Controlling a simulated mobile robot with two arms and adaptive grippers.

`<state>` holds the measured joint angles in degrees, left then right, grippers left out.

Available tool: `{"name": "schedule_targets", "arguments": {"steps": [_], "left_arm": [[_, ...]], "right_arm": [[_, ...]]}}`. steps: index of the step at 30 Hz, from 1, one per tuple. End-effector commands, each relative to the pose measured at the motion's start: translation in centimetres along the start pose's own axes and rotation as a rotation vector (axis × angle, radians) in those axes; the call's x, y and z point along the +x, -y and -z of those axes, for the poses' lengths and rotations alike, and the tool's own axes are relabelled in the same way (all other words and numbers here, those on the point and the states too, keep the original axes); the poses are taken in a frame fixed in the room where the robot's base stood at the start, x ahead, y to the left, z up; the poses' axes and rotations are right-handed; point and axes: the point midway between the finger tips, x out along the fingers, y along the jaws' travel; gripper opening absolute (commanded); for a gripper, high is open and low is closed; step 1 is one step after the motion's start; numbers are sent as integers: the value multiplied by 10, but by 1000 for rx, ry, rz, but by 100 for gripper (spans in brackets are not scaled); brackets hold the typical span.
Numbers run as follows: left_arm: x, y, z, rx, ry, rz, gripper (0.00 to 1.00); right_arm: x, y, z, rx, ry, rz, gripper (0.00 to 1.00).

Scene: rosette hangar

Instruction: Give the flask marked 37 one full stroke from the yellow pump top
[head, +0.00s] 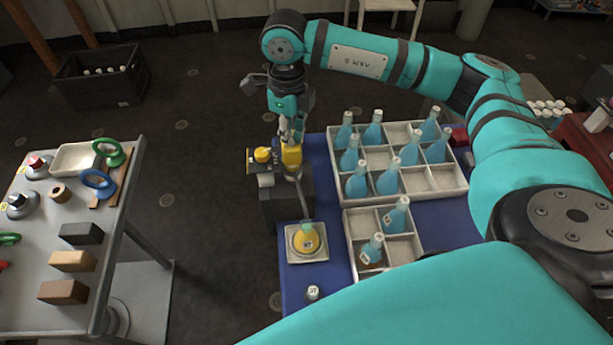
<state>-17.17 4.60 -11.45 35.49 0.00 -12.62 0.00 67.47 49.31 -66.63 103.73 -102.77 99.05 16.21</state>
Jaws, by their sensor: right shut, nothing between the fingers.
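The yellow pump top (291,158) sits on a dark pump block (287,203) at the left edge of the blue table. My right gripper (291,138) points down with its fingers shut and empty, right at the pump top; whether it touches cannot be told. A small flask (307,238) with yellow in it stands upright on a square pale tray (293,256) in front of the pump. No number is readable on it. A small white cap (313,292), apparently marked 37, lies on the blue table in front of the tray. My left gripper is out of view.
A divided crate (433,180) of blue flasks stands right of the pump, with a smaller crate (401,247) in front holding two flasks. A second yellow knob (262,155) is beside the pump top. A grey bench (45,312) with blocks and rings stands left, across open floor.

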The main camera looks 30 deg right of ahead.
Motion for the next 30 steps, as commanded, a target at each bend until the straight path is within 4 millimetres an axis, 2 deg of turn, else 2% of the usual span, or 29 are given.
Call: {"name": "schedule_targets", "arguments": {"steps": [30], "left_arm": [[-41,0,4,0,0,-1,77]], "right_arm": [[-74,0,0,0,1,1,0]]}}
